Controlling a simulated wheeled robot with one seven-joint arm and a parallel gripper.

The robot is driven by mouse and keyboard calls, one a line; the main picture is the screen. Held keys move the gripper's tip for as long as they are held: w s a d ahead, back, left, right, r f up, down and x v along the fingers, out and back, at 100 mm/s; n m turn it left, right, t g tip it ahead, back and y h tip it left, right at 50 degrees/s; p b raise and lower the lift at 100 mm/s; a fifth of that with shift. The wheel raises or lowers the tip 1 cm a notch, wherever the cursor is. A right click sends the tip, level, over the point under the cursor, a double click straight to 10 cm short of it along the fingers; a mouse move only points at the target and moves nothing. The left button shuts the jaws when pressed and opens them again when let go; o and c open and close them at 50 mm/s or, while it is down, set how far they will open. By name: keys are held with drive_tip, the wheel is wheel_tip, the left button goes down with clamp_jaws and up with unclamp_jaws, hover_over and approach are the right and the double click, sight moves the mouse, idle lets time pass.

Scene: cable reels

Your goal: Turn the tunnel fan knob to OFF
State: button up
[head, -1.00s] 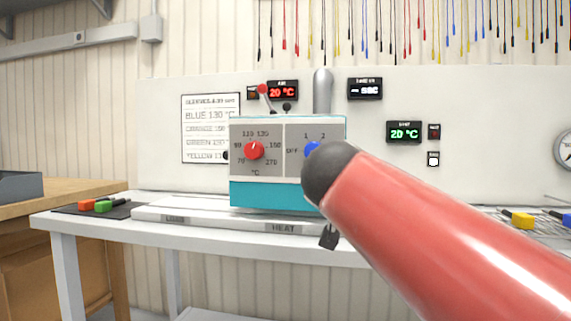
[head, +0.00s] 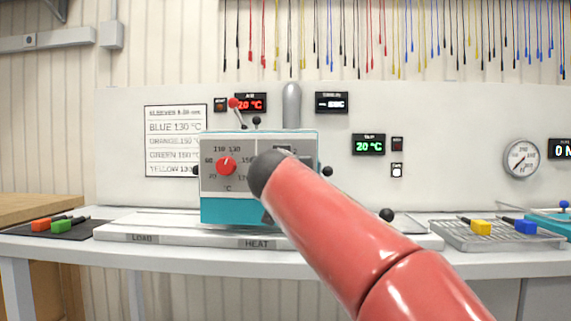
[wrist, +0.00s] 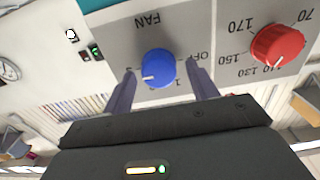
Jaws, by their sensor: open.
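The blue fan knob (wrist: 157,68) sits on the grey panel marked FAN, which appears upside down in the wrist view. Its white mark points to the lower left of that view, away from the OFF label (wrist: 201,57) on the right and past the 1. My gripper (wrist: 161,70) is open, with one finger on each side of the knob; I cannot tell whether they touch it. In the head view the teal and grey tunnel box (head: 222,209) stands on the bench, and my red arm hides the fan knob.
A red temperature knob (wrist: 277,45) is beside the fan knob. The white bench (head: 70,251) holds a dark mat with orange and green pieces (head: 60,226) at left and a wire rack (head: 470,238) at right. Black ball knobs (head: 386,215) stick out near the box.

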drive_tip(key=shift+c, duration=0.2)
drive_tip(key=c, duration=0.9)
drive_tip(key=shift+c, duration=0.2)
